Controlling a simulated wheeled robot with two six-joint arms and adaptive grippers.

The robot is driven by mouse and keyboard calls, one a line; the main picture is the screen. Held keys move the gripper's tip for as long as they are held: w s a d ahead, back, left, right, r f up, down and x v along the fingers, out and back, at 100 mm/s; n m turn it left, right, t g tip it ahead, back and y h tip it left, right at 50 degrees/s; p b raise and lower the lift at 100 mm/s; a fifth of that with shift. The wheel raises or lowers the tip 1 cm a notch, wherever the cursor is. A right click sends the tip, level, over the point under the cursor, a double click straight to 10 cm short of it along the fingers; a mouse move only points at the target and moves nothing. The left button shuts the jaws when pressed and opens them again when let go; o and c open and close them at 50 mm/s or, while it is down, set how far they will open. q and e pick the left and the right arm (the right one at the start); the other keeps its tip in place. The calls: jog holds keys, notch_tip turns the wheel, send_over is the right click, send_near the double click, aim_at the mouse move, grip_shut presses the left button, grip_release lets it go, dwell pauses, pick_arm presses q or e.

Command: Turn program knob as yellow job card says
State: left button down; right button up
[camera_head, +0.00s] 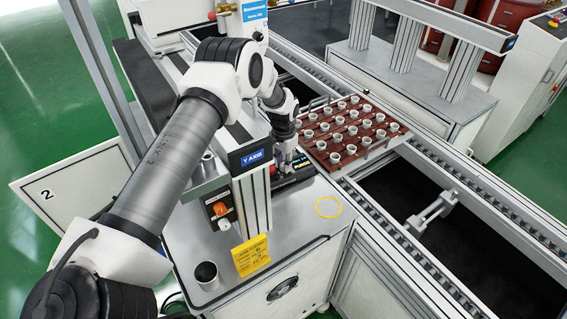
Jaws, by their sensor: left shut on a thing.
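The yellow job card (251,255) stands upright at the front of the grey machine top; its print is too small to read. My left arm reaches in from the left over the machine. My left gripper (286,158) points down at a dark control panel with a small lit green display (301,161), behind the Y AXIS post. It is shut on the program knob, which is mostly hidden by the fingers and wrist. The knob's pointer and marks cannot be made out. My right gripper is not in view.
A red-brown tray (352,152) of several white pots sits on the conveyor to the right. A Y AXIS post (252,190), an orange button box (220,208) and a dark cup (206,273) stand near the card. A yellow ring (328,198) marks bare tabletop.

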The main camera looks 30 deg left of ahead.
pick_arm(q)
jog(key=shift+f+m+b, duration=0.25)
jog(key=shift+m+b, duration=1.15)
jog(key=shift+b, duration=0.05)
jog(key=shift+m+b, duration=0.8)
jog(key=shift+m, duration=0.3)
jog(key=shift+r+m+b, duration=0.15)
jog(key=shift+m+b, duration=0.4)
jog(key=shift+m, duration=0.45)
jog(key=c, duration=1)
grip_release()
jog(key=shift+o, duration=0.2)
jog(key=shift+r, duration=0.1)
